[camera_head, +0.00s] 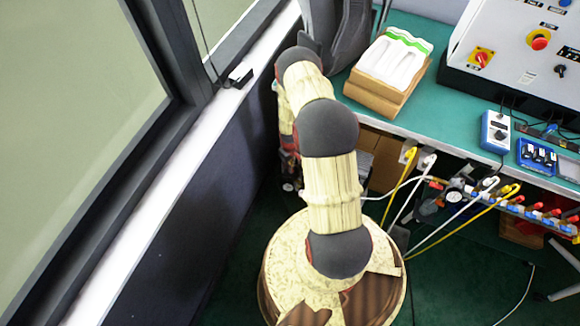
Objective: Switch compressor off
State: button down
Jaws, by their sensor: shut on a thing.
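My own arm rises from its base at the bottom centre, bends at the top and runs back down behind its own links. The end of the arm with my gripper is hidden behind these links, so I do not see the fingers or what they touch. A small round gauge (288,187) with dark and red parts just above it shows at the left edge of the arm, low beside the dark wall. It may belong to the compressor, but I cannot tell. No compressor switch is clearly visible.
A green-topped bench (427,111) stands at the upper right, carrying a wooden box with white packs (392,63), a control panel (510,45) and a blue meter (495,132). Yellow and white hoses and a row of valves (520,206) hang below its edge. A window wall (130,235) bounds the left.

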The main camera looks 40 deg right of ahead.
jog(key=n, duration=0.5)
dwell(0.5)
jog(key=c, duration=2)
grip_release()
jog(key=shift+o, duration=0.2)
jog(key=shift+r, duration=0.1)
notch_tip(320, 180, up, 12)
